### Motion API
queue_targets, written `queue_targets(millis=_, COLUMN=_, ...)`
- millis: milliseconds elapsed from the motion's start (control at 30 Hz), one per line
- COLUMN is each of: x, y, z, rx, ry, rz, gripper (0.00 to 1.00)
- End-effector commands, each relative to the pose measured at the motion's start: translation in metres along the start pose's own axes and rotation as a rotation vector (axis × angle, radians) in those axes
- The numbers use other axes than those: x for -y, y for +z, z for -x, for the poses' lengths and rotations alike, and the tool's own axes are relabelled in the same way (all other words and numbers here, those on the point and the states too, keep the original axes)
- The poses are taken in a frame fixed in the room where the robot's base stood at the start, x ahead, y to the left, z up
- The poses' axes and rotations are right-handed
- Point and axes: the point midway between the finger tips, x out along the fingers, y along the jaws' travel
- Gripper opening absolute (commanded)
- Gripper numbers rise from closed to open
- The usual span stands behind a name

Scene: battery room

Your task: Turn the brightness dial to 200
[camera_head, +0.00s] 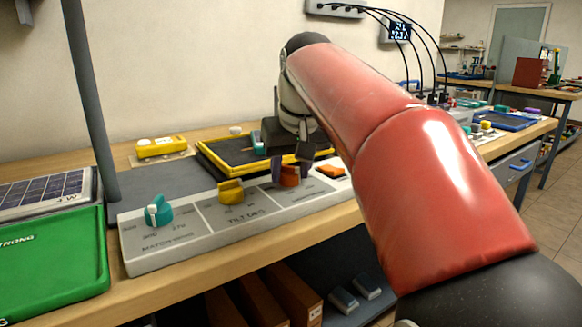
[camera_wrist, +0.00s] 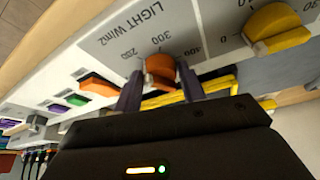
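The brightness dial is an orange knob (camera_wrist: 160,68) on the panel section marked LIGHT W/m2, with 200, 300 and 400 printed around it. It also shows in the head view (camera_head: 290,179), partly covered by my gripper. My gripper (camera_wrist: 159,84) has its two dark purple fingers on either side of the knob, with small gaps appearing between fingers and knob. It is open around the knob; the head view shows the fingertips (camera_head: 291,165) there too. I cannot clearly read where the knob points.
The white panel (camera_head: 165,258) also carries a teal dial (camera_head: 158,211), a yellow dial (camera_head: 231,192) and an orange switch (camera_head: 331,171). A yellow-edged black tray (camera_head: 208,158) lies behind it. A green case (camera_head: 50,265) and solar panel (camera_head: 45,192) are at left.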

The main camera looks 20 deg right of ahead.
Motion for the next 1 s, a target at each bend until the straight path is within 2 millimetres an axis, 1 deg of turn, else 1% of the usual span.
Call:
queue_targets(millis=33, x=0.000, y=0.000, z=-0.001, rx=0.001, ry=0.000, rz=0.000, gripper=0.47)
queue_targets(millis=100, x=0.000, y=0.000, z=0.000, rx=0.000, ry=0.000, rz=0.000, gripper=0.56)
queue_targets(millis=133, x=0.000, y=0.000, z=0.000, rx=0.000, ry=0.000, rz=0.000, gripper=0.58)
queue_targets(millis=367, x=0.000, y=0.000, z=0.000, rx=-0.001, ry=0.000, rz=0.000, gripper=0.58)
queue_targets(millis=467, x=0.000, y=-0.001, z=0.005, rx=-0.001, ry=0.000, rz=0.001, gripper=0.58)
queue_targets(millis=567, x=0.001, y=-0.001, z=0.018, rx=-0.003, ry=0.000, rz=0.002, gripper=0.58)
queue_targets(millis=700, x=0.000, y=-0.002, z=0.044, rx=-0.004, ry=0.000, rz=0.001, gripper=0.58)
queue_targets(millis=800, x=0.001, y=-0.001, z=0.059, rx=-0.003, ry=0.000, rz=0.001, gripper=0.58)
queue_targets(millis=900, x=0.000, y=-0.001, z=0.071, rx=-0.002, ry=0.000, rz=0.001, gripper=0.58)
queue_targets(millis=1000, x=0.000, y=-0.001, z=0.076, rx=-0.001, ry=0.000, rz=0.001, gripper=0.58)
